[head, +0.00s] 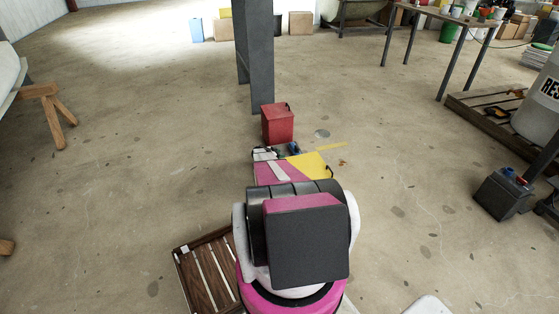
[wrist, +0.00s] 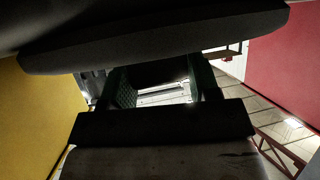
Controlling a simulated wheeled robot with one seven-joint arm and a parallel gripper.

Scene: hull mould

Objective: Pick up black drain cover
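I cannot make out a black drain cover for certain in either view. A flat grey round disc (head: 322,133) lies on the floor in the head view, just right of the red box; I cannot tell whether it is the cover. In the wrist view my gripper (wrist: 163,88) shows two dark fingers standing apart with a gap between them. A bright, pale ribbed surface shows through the gap, and nothing is seen held. In the head view my arm reaches forward and mostly hides the gripper.
A red box (head: 278,125) stands beyond my arm, in front of a grey post (head: 256,60). A wooden slatted crate (head: 207,275) is at lower left. A dark battery-like box (head: 502,194) stands at right. Open floor lies left and right of my arm.

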